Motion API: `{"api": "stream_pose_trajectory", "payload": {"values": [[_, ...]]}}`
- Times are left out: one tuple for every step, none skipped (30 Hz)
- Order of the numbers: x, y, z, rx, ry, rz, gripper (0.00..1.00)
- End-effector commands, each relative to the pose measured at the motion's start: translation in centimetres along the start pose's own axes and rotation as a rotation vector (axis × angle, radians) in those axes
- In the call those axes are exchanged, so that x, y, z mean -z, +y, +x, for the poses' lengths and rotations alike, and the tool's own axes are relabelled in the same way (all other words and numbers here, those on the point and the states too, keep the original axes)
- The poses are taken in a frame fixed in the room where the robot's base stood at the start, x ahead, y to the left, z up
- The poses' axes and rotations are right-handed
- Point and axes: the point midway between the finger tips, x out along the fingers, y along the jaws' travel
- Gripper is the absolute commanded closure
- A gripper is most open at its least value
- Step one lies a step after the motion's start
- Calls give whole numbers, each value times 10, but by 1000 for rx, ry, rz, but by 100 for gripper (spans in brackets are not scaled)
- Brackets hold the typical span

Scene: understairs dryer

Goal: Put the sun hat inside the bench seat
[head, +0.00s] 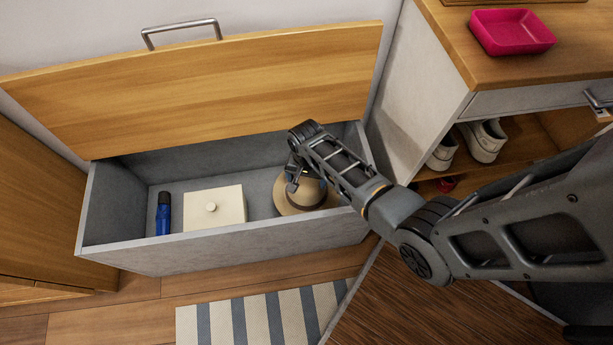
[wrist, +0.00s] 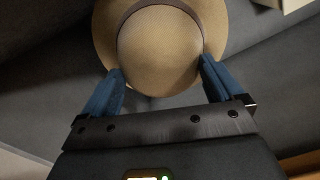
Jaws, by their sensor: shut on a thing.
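The sun hat (head: 287,204), tan with a dark band, is inside the open bench seat (head: 255,243), at the right end of its grey compartment. My gripper (head: 297,181) reaches down into the bench and is shut on the hat. In the wrist view the blue fingers (wrist: 160,82) press on both sides of the hat's crown (wrist: 158,48). The bench lid (head: 215,85) is raised, with a metal handle on its top edge. My arm hides part of the hat, and I cannot tell whether the brim rests on the floor of the bench.
Inside the bench, a cream box (head: 214,208) with a knob stands left of the hat, and a dark blue cylindrical object (head: 163,213) lies at the left. A cabinet (head: 420,110) with white shoes (head: 483,140) and a pink tray (head: 512,32) stands close on the right. A striped rug (head: 262,318) lies in front.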

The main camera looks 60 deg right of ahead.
Motion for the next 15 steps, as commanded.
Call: {"api": "stream_pose_trajectory", "payload": {"values": [[0, 0, 12, 0, 0, 0, 55], [0, 0, 15, 0, 0, 0, 55], [0, 0, 19, 0, 0, 0, 55], [0, 0, 22, 0, 0, 0, 55], [0, 0, 26, 0, 0, 0, 55], [0, 0, 30, 0, 0, 0, 55], [0, 0, 33, 0, 0, 0, 55], [0, 0, 36, 0, 0, 0, 55], [0, 0, 41, 0, 0, 0, 55], [0, 0, 44, 0, 0, 0, 55], [0, 0, 47, 0, 0, 0, 55], [0, 0, 51, 0, 0, 0, 55], [0, 0, 55, 0, 0, 0, 55], [0, 0, 58, 0, 0, 0, 55], [0, 0, 62, 0, 0, 0, 55]]}}
